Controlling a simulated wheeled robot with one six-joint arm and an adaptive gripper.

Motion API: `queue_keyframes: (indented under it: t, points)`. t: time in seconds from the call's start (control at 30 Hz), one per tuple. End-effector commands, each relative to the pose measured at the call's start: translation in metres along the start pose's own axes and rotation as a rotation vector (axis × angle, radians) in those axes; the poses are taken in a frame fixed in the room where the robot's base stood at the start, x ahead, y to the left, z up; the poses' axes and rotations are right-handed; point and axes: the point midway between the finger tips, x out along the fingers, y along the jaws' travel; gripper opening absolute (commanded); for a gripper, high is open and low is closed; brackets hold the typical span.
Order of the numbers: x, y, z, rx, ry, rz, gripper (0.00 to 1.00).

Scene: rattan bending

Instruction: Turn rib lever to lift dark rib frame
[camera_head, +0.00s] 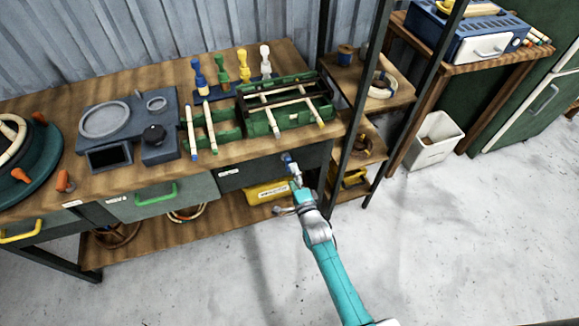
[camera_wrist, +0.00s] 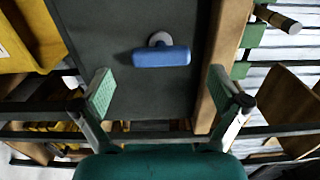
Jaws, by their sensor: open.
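A blue handle on a round pale mount, which looks like the rib lever, stands out from the dark front panel of the bench in the head view (camera_head: 287,158). It also shows in the wrist view (camera_wrist: 160,57). My gripper (camera_head: 296,184) is in front of that panel, just below the handle. In the wrist view my gripper (camera_wrist: 162,90) is open, with a green-padded finger on either side and the handle centred ahead of the gap, not gripped. Dark bars, likely the rib frame (camera_head: 273,92), lie over the green tray on the bench top, with pale rods across them.
The wooden bench top (camera_head: 120,186) carries a grey device (camera_head: 130,125) and several coloured pegs. A yellow bin (camera_head: 267,192) sits on the shelf below the dark panel. Dark shelf posts (camera_head: 362,100) rise right of my gripper. The floor in front is clear.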

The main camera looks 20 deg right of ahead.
Motion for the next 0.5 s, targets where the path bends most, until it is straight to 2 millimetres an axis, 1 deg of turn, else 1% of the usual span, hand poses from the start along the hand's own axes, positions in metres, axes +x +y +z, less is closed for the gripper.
queue_keyframes:
  t: [0.03, 0.2, 0.3, 0.5]
  points:
    - [-0.011, 0.001, 0.000, 0.000, 0.000, 0.001, 0.98]
    - [-0.040, 0.001, 0.000, 0.000, 0.001, 0.001, 0.98]
    - [-0.053, 0.001, -0.001, 0.000, 0.001, 0.001, 0.98]
    - [-0.068, 0.000, -0.001, 0.000, 0.001, -0.001, 0.98]
